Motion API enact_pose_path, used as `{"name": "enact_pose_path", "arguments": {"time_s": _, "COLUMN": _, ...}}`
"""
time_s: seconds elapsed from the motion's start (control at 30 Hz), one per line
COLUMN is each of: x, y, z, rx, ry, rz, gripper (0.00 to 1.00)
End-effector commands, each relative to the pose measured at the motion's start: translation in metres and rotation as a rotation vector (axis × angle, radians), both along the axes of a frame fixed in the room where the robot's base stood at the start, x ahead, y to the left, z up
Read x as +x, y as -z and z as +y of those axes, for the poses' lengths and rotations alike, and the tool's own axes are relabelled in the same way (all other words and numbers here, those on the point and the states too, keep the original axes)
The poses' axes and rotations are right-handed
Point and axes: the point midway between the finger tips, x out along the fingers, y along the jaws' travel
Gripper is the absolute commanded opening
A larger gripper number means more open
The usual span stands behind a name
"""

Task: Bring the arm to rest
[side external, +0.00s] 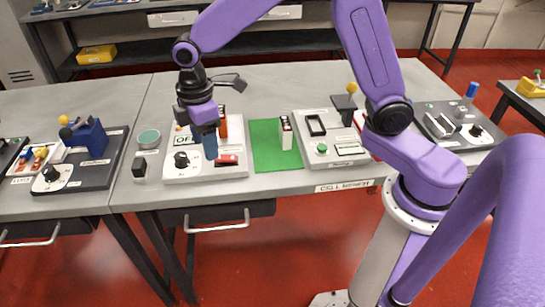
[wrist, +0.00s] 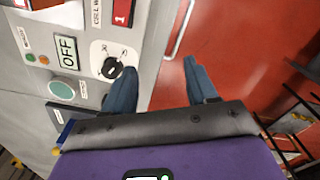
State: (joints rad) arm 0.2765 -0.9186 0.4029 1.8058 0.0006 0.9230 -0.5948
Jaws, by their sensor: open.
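My gripper (side external: 209,147) hangs fingers-down over the grey panel (side external: 236,172) left of the green mat in the side view. In the wrist view my gripper (wrist: 160,84) has its two blue fingers spread apart with nothing between them. The panel carries an OFF display (wrist: 67,51), a black dial (wrist: 112,68) and a red part (side external: 228,159). In the wrist view the dial lies left of the fingers, and the red floor (wrist: 235,45) shows beyond the bench edge. An orange upright piece (side external: 223,124) stands close behind my gripper, partly hidden.
A white, black and red block (side external: 286,132) stands on the green mat (side external: 262,155). A panel with a green button (side external: 322,148) is to its right.

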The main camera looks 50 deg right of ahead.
Motion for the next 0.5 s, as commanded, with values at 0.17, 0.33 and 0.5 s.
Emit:
{"name": "enact_pose_path", "arguments": {"time_s": 0.17, "x": -0.062, "y": -0.021, "z": -0.017, "rx": 0.006, "ry": 0.029, "rz": -0.004, "gripper": 0.57}}
{"name": "enact_pose_path", "arguments": {"time_s": 0.33, "x": -0.119, "y": -0.032, "z": -0.041, "rx": 0.011, "ry": 0.058, "rz": -0.005, "gripper": 0.57}}
{"name": "enact_pose_path", "arguments": {"time_s": 0.5, "x": -0.175, "y": -0.037, "z": -0.071, "rx": 0.016, "ry": 0.088, "rz": -0.006, "gripper": 0.57}}
